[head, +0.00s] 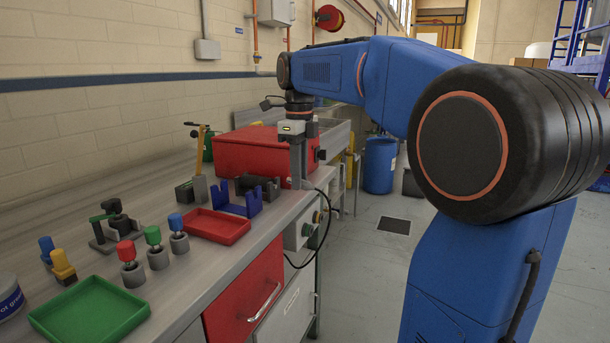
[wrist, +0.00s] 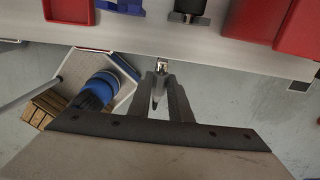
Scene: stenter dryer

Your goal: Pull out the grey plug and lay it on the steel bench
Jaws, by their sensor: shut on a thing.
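My gripper (head: 298,180) points down at the front edge of the steel bench (head: 165,203), beside the red box. In the wrist view its fingers (wrist: 161,82) are shut on a small grey piece with a bright metal end, which I take for the grey plug (wrist: 158,92). The fingers hide most of it. The fingertips are at the bench's front edge (wrist: 215,52), with floor below. In the head view a black cable (head: 328,222) loops down near the gripper past the front panel. I cannot tell whether the plug is still seated in a socket.
A red box (head: 250,150), a blue cradle (head: 238,203) and a red tray (head: 214,227) stand close to the gripper. Several coloured-top pieces and a green tray (head: 90,312) stand nearer. A control panel (head: 303,232) is on the bench front. Bare bench lies toward the wall.

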